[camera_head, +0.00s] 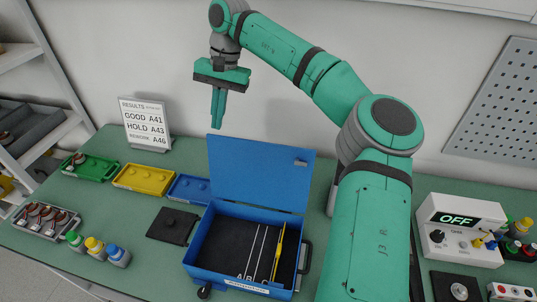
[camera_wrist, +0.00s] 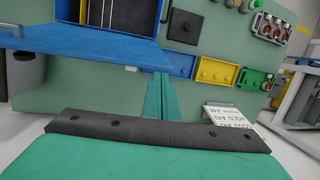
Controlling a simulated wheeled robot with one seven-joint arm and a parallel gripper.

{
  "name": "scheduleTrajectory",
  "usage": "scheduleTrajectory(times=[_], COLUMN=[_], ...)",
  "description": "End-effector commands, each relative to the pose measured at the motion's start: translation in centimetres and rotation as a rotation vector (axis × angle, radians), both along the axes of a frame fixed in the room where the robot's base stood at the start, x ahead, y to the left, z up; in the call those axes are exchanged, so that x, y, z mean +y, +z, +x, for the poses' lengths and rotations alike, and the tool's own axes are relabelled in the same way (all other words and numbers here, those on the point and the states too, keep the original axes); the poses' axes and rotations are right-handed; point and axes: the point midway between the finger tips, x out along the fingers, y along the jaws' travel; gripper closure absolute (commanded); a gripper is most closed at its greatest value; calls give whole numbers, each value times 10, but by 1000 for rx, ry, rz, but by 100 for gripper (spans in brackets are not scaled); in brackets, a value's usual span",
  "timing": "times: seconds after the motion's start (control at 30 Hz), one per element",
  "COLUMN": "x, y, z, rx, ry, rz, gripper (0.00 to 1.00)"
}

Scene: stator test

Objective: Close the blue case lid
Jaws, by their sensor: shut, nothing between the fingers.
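The blue case (camera_head: 196,268) stands on the green bench with its lid (camera_head: 255,172) raised upright at the back. Inside are a yellow probe (camera_head: 279,250) and thin white rods on a dark floor. My gripper (camera_head: 216,126) is shut and empty, pointing down, above and behind the lid's upper left corner and apart from it. In the wrist view the lid (camera_wrist: 85,42) spans the upper left, seen from behind, with part of the case interior (camera_wrist: 108,12) beyond it. My shut fingers (camera_wrist: 158,78) show near the middle of that view, beside the lid's edge.
Green (camera_head: 92,168), yellow (camera_head: 144,180) and blue (camera_head: 189,189) trays line the bench left of the case. A results sign (camera_head: 146,125) stands behind them. A black pad (camera_head: 173,226) lies beside the case. A meter reading OFF (camera_head: 458,228) stands at right.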

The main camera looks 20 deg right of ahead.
Motion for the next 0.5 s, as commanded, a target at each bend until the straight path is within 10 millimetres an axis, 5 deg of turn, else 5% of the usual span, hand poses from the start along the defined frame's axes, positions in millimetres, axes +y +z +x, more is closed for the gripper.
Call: scheduleTrajectory(times=[0.03, 0.2, 0.33, 0.5], x=[-32, -105, -128, -130], y=[-10, -35, -44, -60], z=[-3, -14, -19, -21], rx=[10, 41, 53, 56], ry=[-20, -47, -54, -54], rz=[-51, -168, -205, -208], gripper=[100, 100, 100, 100])
